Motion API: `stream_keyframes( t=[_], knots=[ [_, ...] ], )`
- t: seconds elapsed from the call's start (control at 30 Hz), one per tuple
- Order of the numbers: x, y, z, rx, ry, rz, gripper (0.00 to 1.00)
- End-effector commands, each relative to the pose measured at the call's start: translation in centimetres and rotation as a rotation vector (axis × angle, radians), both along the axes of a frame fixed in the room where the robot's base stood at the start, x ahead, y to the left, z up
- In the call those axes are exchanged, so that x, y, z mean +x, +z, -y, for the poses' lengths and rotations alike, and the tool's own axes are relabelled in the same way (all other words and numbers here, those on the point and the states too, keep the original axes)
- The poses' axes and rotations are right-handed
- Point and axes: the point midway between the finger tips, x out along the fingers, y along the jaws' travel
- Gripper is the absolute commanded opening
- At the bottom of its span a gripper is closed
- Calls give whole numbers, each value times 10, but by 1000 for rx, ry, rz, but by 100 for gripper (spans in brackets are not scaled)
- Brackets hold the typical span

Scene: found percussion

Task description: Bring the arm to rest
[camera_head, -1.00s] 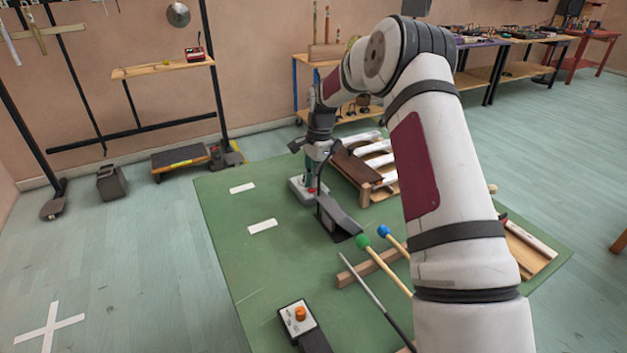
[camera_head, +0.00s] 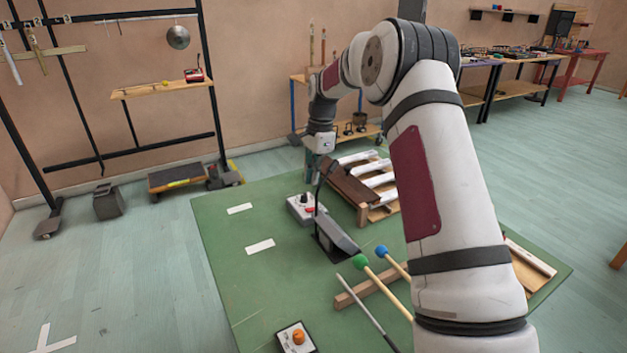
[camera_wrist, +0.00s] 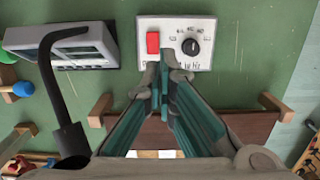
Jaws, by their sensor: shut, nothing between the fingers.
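My arm reaches from the lower right over the green mat (camera_head: 225,225). My gripper (camera_head: 309,174) is shut and empty, pointing down above the grey control box (camera_head: 295,212). In the wrist view its closed teal fingers (camera_wrist: 163,80) meet in front of the box's lower edge (camera_wrist: 205,62). The box has a red rocker switch (camera_wrist: 153,42) and a black knob (camera_wrist: 190,47). The gap between fingertips and box is hard to judge, but they look apart in the head view.
A wooden bar instrument (camera_head: 350,182) lies behind. Mallets with green (camera_head: 360,261) and blue heads and an orange-button box (camera_head: 297,338) are in front. The mat's left side holds only white tape.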

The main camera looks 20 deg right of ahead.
Motion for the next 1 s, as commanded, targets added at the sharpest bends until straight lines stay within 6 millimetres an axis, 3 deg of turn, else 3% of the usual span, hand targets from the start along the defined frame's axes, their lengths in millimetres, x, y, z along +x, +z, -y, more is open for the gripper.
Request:
stream_keyframes(
  t=[0.33,0.47,0.57,0.77,1.0],
  knots=[
    [0,0,-1,0,2,1,0],
    [-4,12,-5,-8,27,9,0],
    [-15,35,-14,-24,85,25,0],
    [-55,100,-39,-75,269,70,0],
    [-128,176,-70,-147,525,128,0]
  ],
)
